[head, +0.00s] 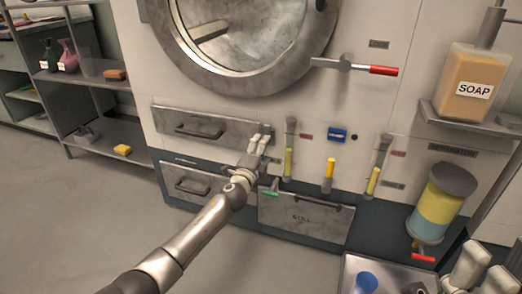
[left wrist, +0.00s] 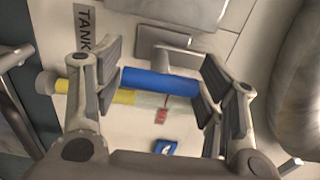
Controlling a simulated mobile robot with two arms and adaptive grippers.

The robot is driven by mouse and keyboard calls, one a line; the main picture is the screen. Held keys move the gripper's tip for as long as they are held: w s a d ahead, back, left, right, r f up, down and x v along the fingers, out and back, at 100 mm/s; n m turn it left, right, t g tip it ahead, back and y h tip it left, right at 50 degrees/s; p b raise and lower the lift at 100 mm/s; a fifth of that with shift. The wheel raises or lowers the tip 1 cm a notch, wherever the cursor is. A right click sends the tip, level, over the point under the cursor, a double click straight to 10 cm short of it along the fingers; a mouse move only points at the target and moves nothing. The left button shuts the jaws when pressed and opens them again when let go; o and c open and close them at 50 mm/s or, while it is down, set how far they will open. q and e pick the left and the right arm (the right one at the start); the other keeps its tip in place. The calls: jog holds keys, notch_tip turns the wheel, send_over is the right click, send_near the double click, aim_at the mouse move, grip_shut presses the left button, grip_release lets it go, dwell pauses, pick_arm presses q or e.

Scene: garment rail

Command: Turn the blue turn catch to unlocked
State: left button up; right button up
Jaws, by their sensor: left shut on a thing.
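The blue turn catch (left wrist: 160,82) shows in the left wrist view as a blue bar lying across between my fingers, in front of the machine's pale panel. My left gripper (left wrist: 157,85) is shut on it, with a finger pad at each end of the bar. In the head view my left gripper (head: 260,146) is at the panel just right of the upper drawer, and it hides the catch there. The catch's lock markings cannot be read. My right gripper (head: 485,266) shows partly at the lower right of the head view, away from the panel; its opening is unclear.
Close to the catch are a yellow level tube (head: 288,162), a small blue panel fitting (head: 337,135) and the upper drawer (head: 205,128). A red-tipped door handle (head: 383,70) sticks out above. A soap container (head: 470,88) stands at right. Floor at left is clear.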

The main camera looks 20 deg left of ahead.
pick_arm(q)
jog(key=shift+d, duration=0.25)
jog(key=o, duration=1.1)
jog(key=shift+a, duration=0.1)
jog(key=shift+s, duration=0.1)
jog(key=shift+s+a, duration=0.1)
jog(key=shift+s, duration=0.2)
jog(key=s, duration=1.1)
jog(key=shift+s+a, duration=0.1)
